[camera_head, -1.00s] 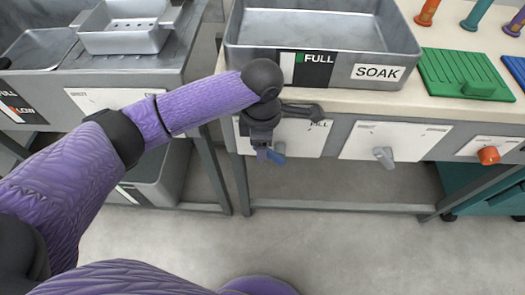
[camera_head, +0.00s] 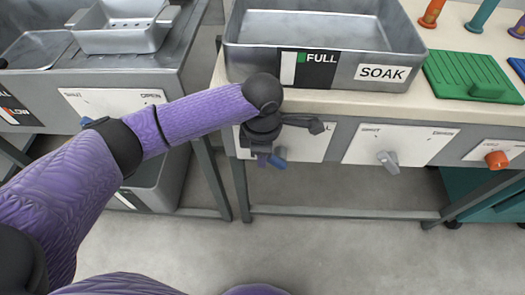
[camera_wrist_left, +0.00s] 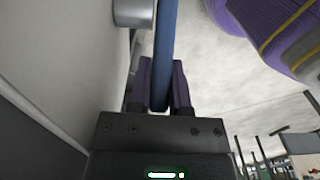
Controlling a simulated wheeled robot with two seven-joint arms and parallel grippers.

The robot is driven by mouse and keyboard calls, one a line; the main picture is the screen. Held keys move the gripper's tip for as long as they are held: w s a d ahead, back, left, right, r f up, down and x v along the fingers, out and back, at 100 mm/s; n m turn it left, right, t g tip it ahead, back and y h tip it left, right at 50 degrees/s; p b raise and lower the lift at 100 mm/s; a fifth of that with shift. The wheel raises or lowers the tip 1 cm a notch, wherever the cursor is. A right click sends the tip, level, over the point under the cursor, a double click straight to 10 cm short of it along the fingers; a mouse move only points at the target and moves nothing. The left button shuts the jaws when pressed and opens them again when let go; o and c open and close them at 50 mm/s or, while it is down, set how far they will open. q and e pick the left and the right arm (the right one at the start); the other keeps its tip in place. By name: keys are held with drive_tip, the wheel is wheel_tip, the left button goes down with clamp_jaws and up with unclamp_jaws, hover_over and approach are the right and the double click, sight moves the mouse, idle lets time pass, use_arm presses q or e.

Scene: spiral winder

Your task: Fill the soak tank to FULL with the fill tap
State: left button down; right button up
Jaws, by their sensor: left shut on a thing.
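The grey metal soak tank (camera_head: 256,58) sits on the bench at top centre, with a SOAK label and a black FULL gauge (camera_head: 306,70) on its front. Its inside looks plain grey; I cannot tell a water level. Below it, a white tap panel (camera_head: 308,146) is partly hidden by my left arm. My left gripper (camera_head: 265,160) is at this panel, shut on the blue tap lever (camera_head: 281,155). In the left wrist view the blue lever (camera_wrist_left: 165,45) runs between the two fingers (camera_wrist_left: 161,85). My right gripper is out of view.
A second white panel with a grey lever (camera_head: 388,162) and one with an orange knob (camera_head: 496,159) are to the right. A green board (camera_head: 465,75) lies on the bench. A grey sink unit (camera_head: 150,75) stands left. The floor in front is clear.

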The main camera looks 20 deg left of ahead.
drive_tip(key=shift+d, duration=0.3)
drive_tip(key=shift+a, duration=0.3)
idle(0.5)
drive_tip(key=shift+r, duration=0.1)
